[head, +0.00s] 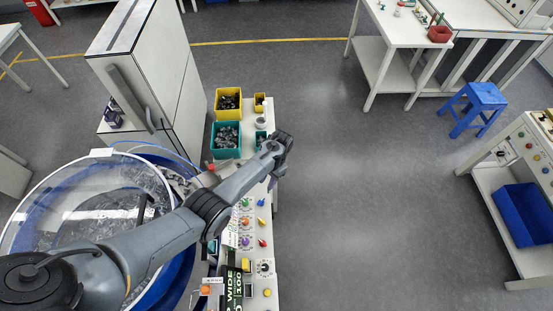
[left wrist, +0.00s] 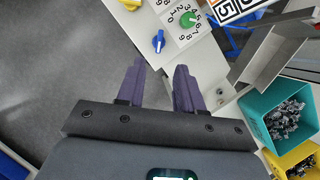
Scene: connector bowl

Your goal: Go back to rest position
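My left arm comes in from the left in the head view and reaches over the panel table. My left gripper (head: 280,150) is above the right edge of that table, near the bins. In the left wrist view, the two purple fingers of my left gripper (left wrist: 158,78) stand apart with nothing between them. Below them are the table edge and the floor. My right gripper is in neither view.
The panel table (head: 261,286) carries knobs and switches. A teal bin (head: 226,152) and a yellow bin (head: 228,113) hold dark parts. A big clear-lidded bowl (head: 75,190) stands left. A blue stool (head: 475,105) is far right. The middle floor is clear.

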